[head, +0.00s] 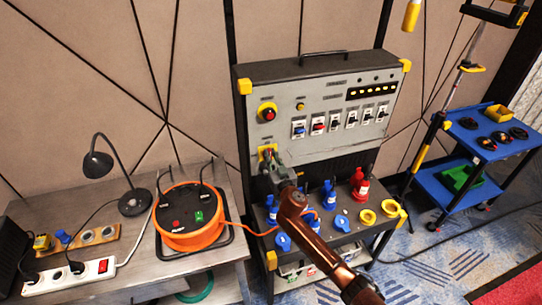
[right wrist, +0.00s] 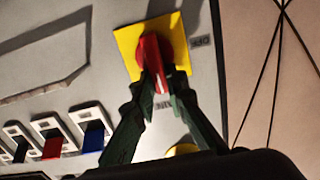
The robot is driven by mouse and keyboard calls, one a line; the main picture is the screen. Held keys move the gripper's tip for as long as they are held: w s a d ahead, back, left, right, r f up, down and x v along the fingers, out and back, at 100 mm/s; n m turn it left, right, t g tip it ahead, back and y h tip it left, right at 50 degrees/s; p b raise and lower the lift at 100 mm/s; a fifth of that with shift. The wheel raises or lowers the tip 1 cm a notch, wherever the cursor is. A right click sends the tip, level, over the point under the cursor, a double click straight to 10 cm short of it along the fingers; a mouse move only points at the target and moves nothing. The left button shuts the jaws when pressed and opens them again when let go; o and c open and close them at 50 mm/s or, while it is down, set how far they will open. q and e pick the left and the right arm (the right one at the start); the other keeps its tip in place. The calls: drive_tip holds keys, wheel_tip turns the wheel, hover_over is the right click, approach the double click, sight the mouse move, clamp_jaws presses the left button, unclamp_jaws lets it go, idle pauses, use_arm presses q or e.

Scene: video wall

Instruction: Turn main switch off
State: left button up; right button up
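The main switch is a red rotary handle (right wrist: 153,52) on a yellow plate (right wrist: 178,38), set in the grey control panel. In the head view its yellow plate (head: 262,152) shows at the panel's lower left, partly hidden by my right gripper (head: 269,165). In the right wrist view my right gripper (right wrist: 163,88) has its dark fingers on both sides of the handle, apparently closed on it. The handle stands roughly upright there, its lower end towards a partly hidden label. An upside-down label, seemingly OFF (right wrist: 200,42), is right of the plate. My left gripper is not in view.
The panel (head: 345,95) also carries a red-and-yellow emergency button (head: 268,114) and a row of rocker switches (head: 335,121). An orange cable reel (head: 187,231) is on the left table; a blue cart (head: 490,140) stands right.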

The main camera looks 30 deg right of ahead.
clamp_jaws()
drive_tip(key=shift+a+n, duration=0.1)
drive_tip(key=shift+n, duration=0.3)
drive_tip(key=n, duration=0.2)
drive_tip(key=a+n+p, duration=0.1)
drive_tip(key=n, duration=0.5)
drive_tip(key=shift+w+a+f, duration=0.2)
drive_tip(key=shift+a+f, duration=0.05)
drive_tip(key=shift+f, duration=0.15)
drive_tip(key=n, duration=0.3)
drive_tip(key=f+n, duration=0.1)
drive_tip(key=shift+a+n, duration=0.3)
drive_tip(key=shift+n, duration=0.1)
drive_tip(key=shift+w+a+f+n+p, duration=0.1)
drive_tip(key=shift+f+n+p, duration=0.1)
drive_tip(key=shift+n, duration=0.9)
drive_tip(key=shift+f+n+p, duration=0.1)
drive_tip(key=shift+f+n, duration=0.1)
drive_tip(key=shift+n, duration=0.9)
